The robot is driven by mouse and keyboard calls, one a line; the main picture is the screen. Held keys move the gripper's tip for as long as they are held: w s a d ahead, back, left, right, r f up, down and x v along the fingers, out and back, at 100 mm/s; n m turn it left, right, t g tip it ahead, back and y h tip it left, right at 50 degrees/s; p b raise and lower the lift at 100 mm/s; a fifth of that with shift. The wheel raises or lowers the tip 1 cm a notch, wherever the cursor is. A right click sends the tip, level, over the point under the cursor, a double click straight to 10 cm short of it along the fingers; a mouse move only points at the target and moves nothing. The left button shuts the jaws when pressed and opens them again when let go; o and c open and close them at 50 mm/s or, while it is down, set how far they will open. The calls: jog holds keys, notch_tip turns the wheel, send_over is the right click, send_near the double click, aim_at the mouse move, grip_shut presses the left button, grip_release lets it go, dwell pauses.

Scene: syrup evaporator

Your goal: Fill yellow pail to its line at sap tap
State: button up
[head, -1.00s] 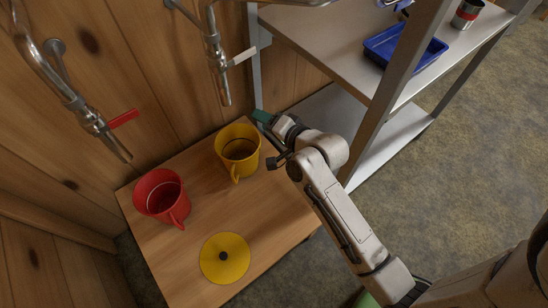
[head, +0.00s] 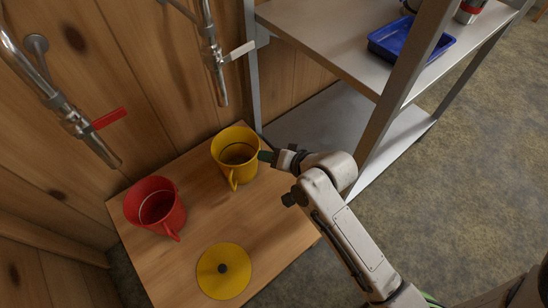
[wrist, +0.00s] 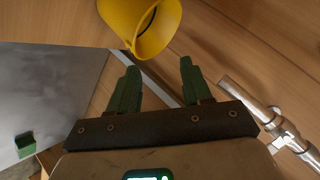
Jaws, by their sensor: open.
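The yellow pail (head: 246,177) stands upright on the wooden table, with a dark line around its inside and its handle toward the front. It also shows in the wrist view (wrist: 120,14), just beyond the fingertips. My gripper (head: 266,156) is at the pail's right side, open, with nothing between its green fingers (wrist: 158,66). Whether a finger touches the pail I cannot tell. A tap with a pale lever (head: 217,70) hangs from the wall behind and above the pail. Another tap with a red lever (head: 85,128) is at the left. No flow shows from either.
A red pail (head: 170,212) stands left of the yellow one on the wooden table (head: 185,262). A yellow disc with a dark knob (head: 222,286) lies at the front. A metal shelf (head: 325,35) with a blue tray (head: 412,43) is close on the right.

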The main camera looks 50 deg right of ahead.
jog(key=shift+c, duration=0.3)
jog(key=c, duration=0.3)
jog(key=shift+w+a+f, duration=0.15)
jog(key=shift+f, duration=0.15)
jog(key=shift+c, duration=0.7)
jog(key=w+a+f+m+t+y+b, duration=0.1)
jog(key=f+y+b, duration=0.1)
jog(key=w+a+f+m+t+y+b, duration=0.1)
jog(key=w+f+m+y+b, duration=0.1)
jog(key=shift+w+a, duration=0.3)
jog(key=shift+a, duration=0.1)
grip_shut()
jog(key=m+t+h+b, duration=0.75)
jog(key=m+t, duration=0.65)
jog(key=m, duration=0.8)
send_near(236, 54)
jog(key=w+d+y+b, duration=0.1)
jog(key=w+d+y, duration=0.1)
jog(key=w+d, duration=0.25)
jog(key=shift+w+a+r+p, duration=0.15)
jog(key=shift+r+p, duration=0.05)
jog(key=shift+r, duration=0.5)
jog(key=shift+w+a+r+p, duration=0.15)
jog(key=shift+a+r, duration=0.05)
jog(key=shift+r, duration=0.55)
